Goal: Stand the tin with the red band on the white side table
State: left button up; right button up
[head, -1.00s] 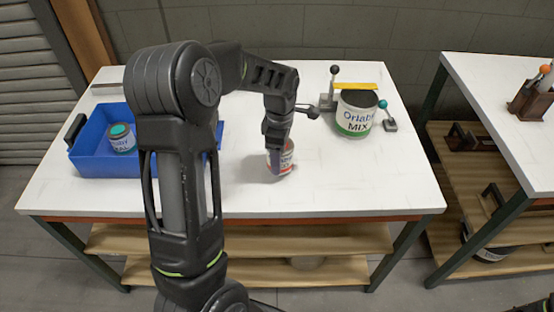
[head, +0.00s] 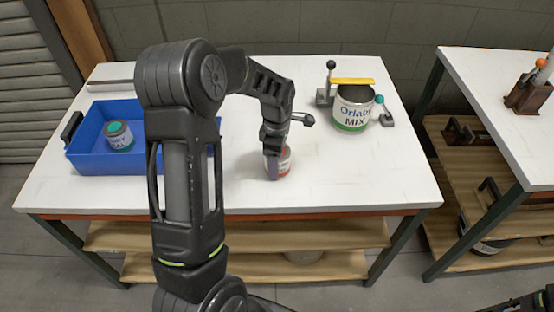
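The tin with the red band (head: 286,163) stands on the white-topped table in the middle, near its front half. My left gripper (head: 275,160) is down at this tin, with one finger along the tin's left side. The gripper hides part of the tin, and whether it is closed on it cannot be made out. A second white-topped table (head: 480,90) stands at the right, apart from the first. My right gripper is out of view; only dark parts of mine show at the bottom right corner.
A blue tray (head: 85,160) at the left holds a teal-topped tin (head: 118,135). A large green-banded "MIX" can (head: 352,110) stands at the back right in a fixture with knobbed levers. A brown holder (head: 525,98) stands on the right table; its front part is bare.

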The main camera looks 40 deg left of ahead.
pick_arm(q)
jog(key=o, duration=0.4)
jog(key=shift+o, duration=0.2)
notch_tip(320, 180, up, 12)
jog(key=shift+r+b, duration=0.2)
jog(key=shift+b, duration=0.1)
dwell(0.6)
